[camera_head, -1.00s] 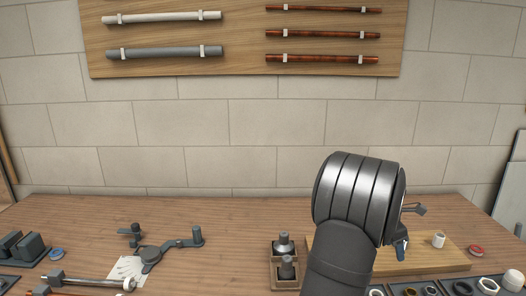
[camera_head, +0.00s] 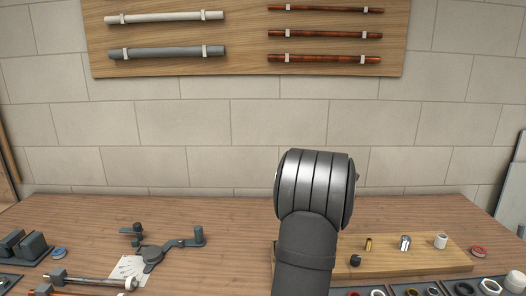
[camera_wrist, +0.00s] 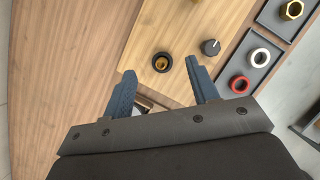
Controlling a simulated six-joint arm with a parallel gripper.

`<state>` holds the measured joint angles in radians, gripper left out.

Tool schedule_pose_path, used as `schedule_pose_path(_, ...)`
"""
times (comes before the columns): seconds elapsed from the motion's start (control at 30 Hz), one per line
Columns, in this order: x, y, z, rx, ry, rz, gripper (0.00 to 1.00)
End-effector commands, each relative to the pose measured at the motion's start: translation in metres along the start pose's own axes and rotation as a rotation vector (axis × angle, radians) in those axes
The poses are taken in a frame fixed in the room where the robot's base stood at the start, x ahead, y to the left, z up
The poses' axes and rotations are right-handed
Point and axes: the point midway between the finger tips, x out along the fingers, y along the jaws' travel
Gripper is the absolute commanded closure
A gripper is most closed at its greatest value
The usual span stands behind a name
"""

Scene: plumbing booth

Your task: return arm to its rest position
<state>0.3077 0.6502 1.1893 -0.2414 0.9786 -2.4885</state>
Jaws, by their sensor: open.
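My arm (camera_head: 314,190) rises over the workbench in the head view, right of centre, and hides my gripper there. In the wrist view my gripper (camera_wrist: 160,68) is open, with its two blue fingers apart and nothing between them. Its fingers point over the wooden board (camera_wrist: 178,22). A dark ring with a brass-coloured inside (camera_wrist: 162,62) stands on the board just beyond the fingertips. A black knob-like part (camera_wrist: 210,47) stands right of it.
Brass (camera_head: 368,244), chrome (camera_head: 405,243) and white (camera_head: 440,241) fittings stand on the board. Trays of rings (camera_head: 488,285) lie in front. A grey lever tool (camera_head: 165,249) lies at left. Pipes hang on the wall panel (camera_head: 245,40). The bench's back middle is clear.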

Motion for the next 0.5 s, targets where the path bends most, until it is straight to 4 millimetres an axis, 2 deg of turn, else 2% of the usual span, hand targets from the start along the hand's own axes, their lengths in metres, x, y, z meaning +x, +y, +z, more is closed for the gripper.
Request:
schedule_pose_path(0.03,-0.003,0.011,-0.003,-0.029,-0.002,0.012,0.46)
schedule_pose_path(0.07,0.001,0.012,-0.005,-0.036,-0.001,0.013,0.46)
schedule_pose_path(0.1,0.012,0.01,-0.009,-0.032,0.002,0.009,0.46)
schedule_pose_path(0.3,0.045,0.01,-0.022,-0.031,0.0,0.01,0.46)
schedule_pose_path(0.5,0.066,0.01,-0.031,-0.03,-0.002,0.011,0.46)
